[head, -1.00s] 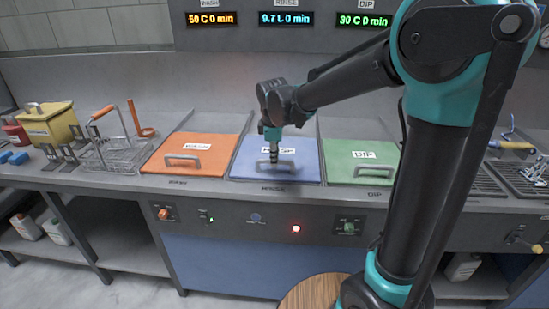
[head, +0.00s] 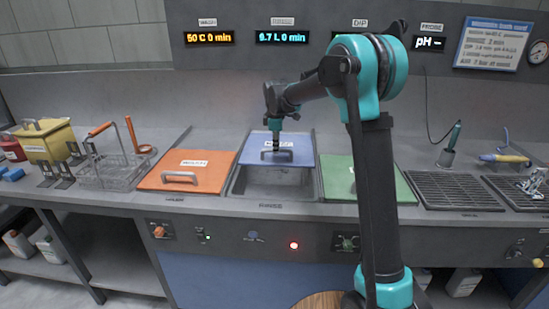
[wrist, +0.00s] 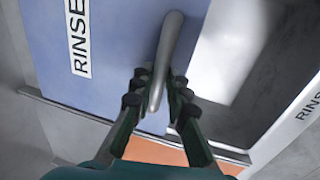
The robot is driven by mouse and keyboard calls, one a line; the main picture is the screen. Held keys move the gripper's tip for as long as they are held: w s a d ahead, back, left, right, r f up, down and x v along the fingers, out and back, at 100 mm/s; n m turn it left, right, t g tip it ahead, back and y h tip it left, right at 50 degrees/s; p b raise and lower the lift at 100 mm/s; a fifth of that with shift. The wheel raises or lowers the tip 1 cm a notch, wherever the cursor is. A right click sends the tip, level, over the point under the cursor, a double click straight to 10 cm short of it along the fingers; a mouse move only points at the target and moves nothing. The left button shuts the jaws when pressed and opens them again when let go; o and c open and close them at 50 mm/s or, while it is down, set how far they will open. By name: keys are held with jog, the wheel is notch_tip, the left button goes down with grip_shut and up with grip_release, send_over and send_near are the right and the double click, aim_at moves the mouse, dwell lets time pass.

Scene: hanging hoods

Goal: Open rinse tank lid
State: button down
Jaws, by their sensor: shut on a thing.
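The blue rinse lid (head: 281,146) is slid back, and the front part of the rinse tank (head: 270,182) shows open below it. The lid also fills the upper left of the wrist view (wrist: 110,50), with its RINSE label. My gripper (head: 275,150) is at the lid's front edge. In the wrist view my gripper (wrist: 158,95) is shut on the grey bar handle (wrist: 165,55), with a finger on each side of it. The head view shows the handle (head: 276,155) only partly, behind the fingers.
The orange wash lid (head: 190,168) lies to the left and the green dip lid (head: 340,176) to the right, partly behind my arm. A wire basket (head: 108,170) stands further left. Drain racks (head: 450,190) are on the right. Displays (head: 282,38) hang above.

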jog(key=w, duration=0.5)
jog(key=shift+w+d, duration=0.1)
jog(key=shift+w, duration=0.25)
jog(key=c, duration=1.5)
grip_release()
jog(key=r, duration=0.4)
jog(key=s+r, duration=0.1)
jog(key=r, duration=0.3)
jog(key=s+r, duration=0.1)
jog(key=r, duration=0.2)
jog(key=shift+s+r, duration=0.2)
jog(key=shift+r, duration=0.2)
